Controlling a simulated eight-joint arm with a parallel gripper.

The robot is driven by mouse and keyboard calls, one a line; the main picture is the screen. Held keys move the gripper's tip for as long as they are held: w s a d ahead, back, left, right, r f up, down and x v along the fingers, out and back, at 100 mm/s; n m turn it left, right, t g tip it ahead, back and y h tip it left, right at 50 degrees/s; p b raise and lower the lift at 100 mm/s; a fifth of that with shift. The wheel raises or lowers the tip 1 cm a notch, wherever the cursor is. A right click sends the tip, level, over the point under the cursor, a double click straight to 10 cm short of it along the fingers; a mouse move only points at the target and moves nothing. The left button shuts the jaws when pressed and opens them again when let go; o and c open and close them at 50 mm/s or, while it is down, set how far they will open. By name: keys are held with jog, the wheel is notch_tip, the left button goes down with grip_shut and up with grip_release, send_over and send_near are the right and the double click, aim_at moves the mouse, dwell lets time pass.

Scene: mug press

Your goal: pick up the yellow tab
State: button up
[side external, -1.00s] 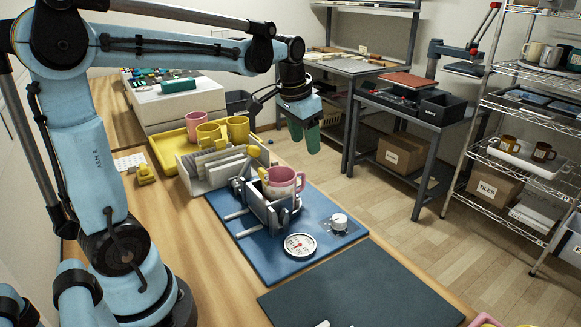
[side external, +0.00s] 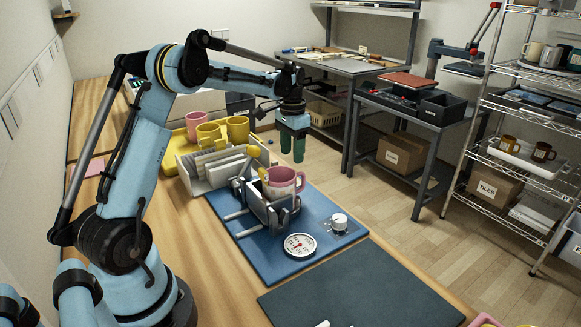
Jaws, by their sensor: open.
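My gripper (side external: 293,147) hangs open and empty, with its green fingers pointing down, above and behind the mug press (side external: 262,207). A pink mug (side external: 286,182) sits in the press. A small yellow piece (side external: 263,172) shows at the mug's left edge, below and left of my fingers. Other small yellow pieces (side external: 221,144) show at the top of the grey slatted rack (side external: 190,176). I cannot tell which yellow piece is the tab. My gripper appears apart from all of them.
A yellow tray (side external: 168,160) with yellow mugs (side external: 238,129) and a pink mug (side external: 197,124) stands behind the rack. A blue mat (side external: 268,272) under the press holds a round dial (side external: 299,245) and a white knob (side external: 339,222). The dark mat (side external: 365,290) in front is mostly clear.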

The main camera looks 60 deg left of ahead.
jog(key=shift+s+f, duration=0.1)
jog(key=shift+f, duration=3.55)
jog(key=c, duration=0.9)
